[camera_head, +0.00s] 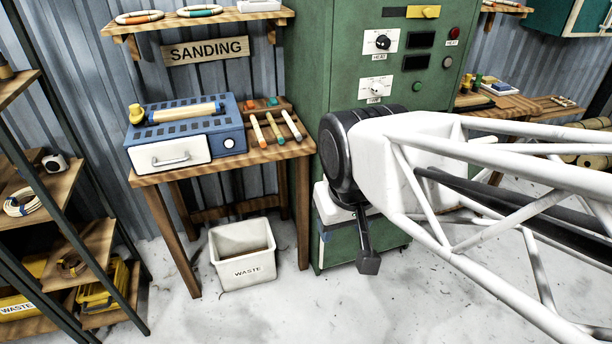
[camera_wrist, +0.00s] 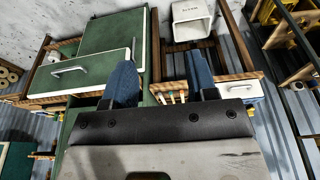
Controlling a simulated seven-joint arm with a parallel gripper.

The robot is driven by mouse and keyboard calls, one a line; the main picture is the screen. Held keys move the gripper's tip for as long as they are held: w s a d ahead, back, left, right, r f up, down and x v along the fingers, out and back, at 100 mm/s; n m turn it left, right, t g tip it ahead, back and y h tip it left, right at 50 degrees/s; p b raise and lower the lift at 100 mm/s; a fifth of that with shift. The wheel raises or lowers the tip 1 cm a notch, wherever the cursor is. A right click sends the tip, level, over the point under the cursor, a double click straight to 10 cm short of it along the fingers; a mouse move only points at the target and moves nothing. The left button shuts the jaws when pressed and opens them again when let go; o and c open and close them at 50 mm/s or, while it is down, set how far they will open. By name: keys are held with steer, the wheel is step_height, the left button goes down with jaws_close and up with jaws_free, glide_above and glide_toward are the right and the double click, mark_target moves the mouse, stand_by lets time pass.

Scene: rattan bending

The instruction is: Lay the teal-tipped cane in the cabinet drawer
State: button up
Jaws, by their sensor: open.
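The teal-tipped cane (camera_head: 275,128) appears to be the middle one of three short canes lying side by side on the right of the sanding bench. Its tip is small in the picture. In the wrist view the cane ends show small between my fingers, and I cannot surely tell their colours. The tall green cabinet (camera_head: 300,60) stands right of the bench; my arm hides much of its lower front. In the wrist view a green drawer front with a pale handle (camera_wrist: 70,71) shows at the left. My gripper (camera_wrist: 159,62) is open and empty, apart from the canes.
A blue sander box (camera_head: 228,126) with a white drawer front (camera_head: 168,156) fills the bench's left side, a yellow-ended roller on top. A white waste bin (camera_head: 243,252) stands on the floor below. Shelves (camera_head: 60,240) stand at the left. The floor in front is clear.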

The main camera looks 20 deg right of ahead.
steer(key=shift+o, duration=0.4)
steer(key=shift+w, duration=0.1)
steer(key=w+d+f+t, duration=0.1)
steer(key=w+f+t, duration=0.15)
steer(key=w, duration=1.45)
steer(key=w+d+f+t, duration=0.1)
steer(key=w+d+t, duration=0.15)
steer(key=w, duration=1.45)
steer(key=w+d+f+t, duration=0.1)
steer(key=w+f+t, duration=0.2)
steer(key=w+f, duration=0.5)
steer(key=w+f+t, duration=0.3)
steer(key=w+f, duration=0.6)
steer(key=w, duration=0.8)
steer(key=shift+d+f, duration=0.3)
steer(key=shift+d, duration=0.1)
